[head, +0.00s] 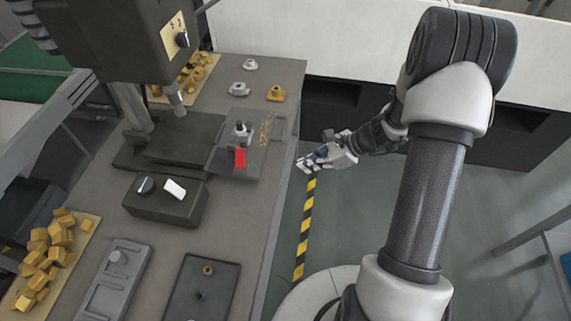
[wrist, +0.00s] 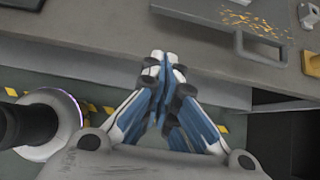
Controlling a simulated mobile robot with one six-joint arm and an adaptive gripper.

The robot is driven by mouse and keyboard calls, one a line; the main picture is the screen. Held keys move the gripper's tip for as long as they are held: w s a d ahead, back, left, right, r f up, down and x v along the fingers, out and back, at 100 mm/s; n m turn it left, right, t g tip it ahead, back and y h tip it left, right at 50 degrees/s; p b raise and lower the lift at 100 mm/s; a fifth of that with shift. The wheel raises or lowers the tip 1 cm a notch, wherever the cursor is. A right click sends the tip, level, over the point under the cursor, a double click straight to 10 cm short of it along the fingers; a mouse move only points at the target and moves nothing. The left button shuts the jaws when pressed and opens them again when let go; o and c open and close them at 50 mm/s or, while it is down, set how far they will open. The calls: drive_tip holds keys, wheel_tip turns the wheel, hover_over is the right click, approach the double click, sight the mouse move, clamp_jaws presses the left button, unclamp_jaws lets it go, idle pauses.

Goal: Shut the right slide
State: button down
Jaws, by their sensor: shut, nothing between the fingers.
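A flat grey slide plate (head: 250,166) sticks out to the right from the dark press base (head: 185,138). A red block (head: 240,157) and a silver fitting (head: 242,130) are on it. A grey bar handle (wrist: 262,52) shows at a plate's near edge in the wrist view, beside gold shavings. I cannot tell for sure which part is the right slide. My gripper (head: 308,164) is shut and empty, just off the bench's right edge and apart from the plate. In the wrist view the closed fingertips (wrist: 163,58) are at the bench edge, left of the handle.
The grey bench (head: 240,225) carries a control box (head: 165,203), a dark tray (head: 182,300), a grey fixture (head: 115,285) and gold blocks (head: 52,245). Small fittings stand at the back. Open floor with a striped yellow line (head: 305,228) lies right of the bench.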

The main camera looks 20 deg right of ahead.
sight(210, 162)
drive_tip(key=b+x, duration=0.1)
drive_tip(key=x, duration=0.2)
drive_tip(key=a+r+b+x, duration=0.1)
drive_tip(key=x, duration=0.3)
drive_tip(key=b+x, duration=0.1)
drive_tip(key=x, duration=0.3)
drive_tip(key=shift+w+a, duration=0.3)
drive_tip(key=shift+w, duration=0.05)
drive_tip(key=shift+w+a+r, duration=0.1)
drive_tip(key=shift+w+a, duration=0.15)
drive_tip(key=shift+a, duration=0.3)
drive_tip(key=w+a, duration=0.2)
drive_tip(key=a, duration=0.4)
drive_tip(key=w+a+b, duration=0.1)
drive_tip(key=w+a, duration=0.2)
drive_tip(key=a, duration=0.3)
drive_tip(key=w+a, duration=0.3)
drive_tip(key=a, duration=0.3)
drive_tip(key=shift+w+a+b, duration=0.15)
drive_tip(key=shift+w+b, duration=0.1)
drive_tip(key=shift+b, duration=0.15)
drive_tip(key=shift+w+a, duration=0.1)
drive_tip(key=shift+a, duration=0.1)
drive_tip(key=shift+r, duration=0.1)
